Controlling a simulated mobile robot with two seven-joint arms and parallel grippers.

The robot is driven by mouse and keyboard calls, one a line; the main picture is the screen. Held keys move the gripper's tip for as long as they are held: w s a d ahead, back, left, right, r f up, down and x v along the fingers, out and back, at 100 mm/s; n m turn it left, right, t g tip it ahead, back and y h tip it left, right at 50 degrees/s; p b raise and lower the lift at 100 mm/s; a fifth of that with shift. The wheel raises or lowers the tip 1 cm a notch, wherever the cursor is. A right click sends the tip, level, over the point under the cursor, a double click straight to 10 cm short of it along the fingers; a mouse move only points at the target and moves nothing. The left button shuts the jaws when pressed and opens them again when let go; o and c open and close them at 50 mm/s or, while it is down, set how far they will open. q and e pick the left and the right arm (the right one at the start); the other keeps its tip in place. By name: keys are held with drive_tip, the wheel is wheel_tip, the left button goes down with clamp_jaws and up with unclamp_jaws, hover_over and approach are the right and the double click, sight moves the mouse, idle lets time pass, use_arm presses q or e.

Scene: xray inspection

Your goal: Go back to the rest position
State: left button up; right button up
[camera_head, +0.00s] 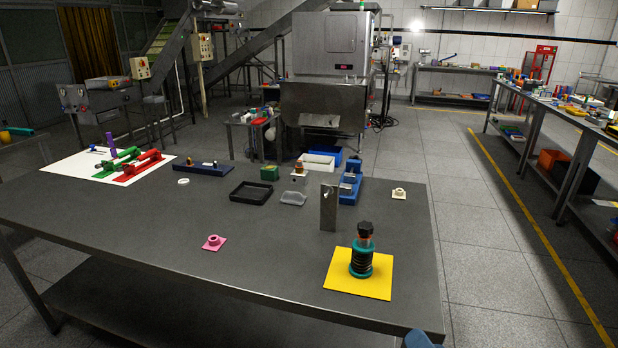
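The dark work table (150,222) in front of me carries the objects. A teal and black cylindrical part with a dark knob (361,258) stands upright on a yellow square mat (345,285) at the table's right front. A pink ring-shaped part (213,241) lies near the middle. An upright grey metal plate (328,210) stands behind the yellow mat. A black empty tray (250,194) lies farther back. A white sheet (72,166) at the back left holds a green part (118,164) and a red part (142,166).
A blue fixture (351,183), a dark blue block (203,168) and a small cream part (399,193) sit toward the table's back. A large grey machine (330,45) stands behind. Side benches (563,110) line the right. The floor (480,225) right of the table is clear.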

drive_tip(key=s+d+f+m+g+h, duration=0.2)
drive_tip(key=s+f+m, duration=0.6)
drive_tip(key=m, duration=0.6)
drive_tip(key=s+d+f+m+g+h, duration=0.2)
drive_tip(key=s+f+m, duration=0.6)
drive_tip(key=m, duration=0.6)
drive_tip(key=shift+d+f+g, duration=0.6)
drive_tip(key=shift+d+g, duration=0.3)
drive_tip(key=shift+d, duration=0.2)
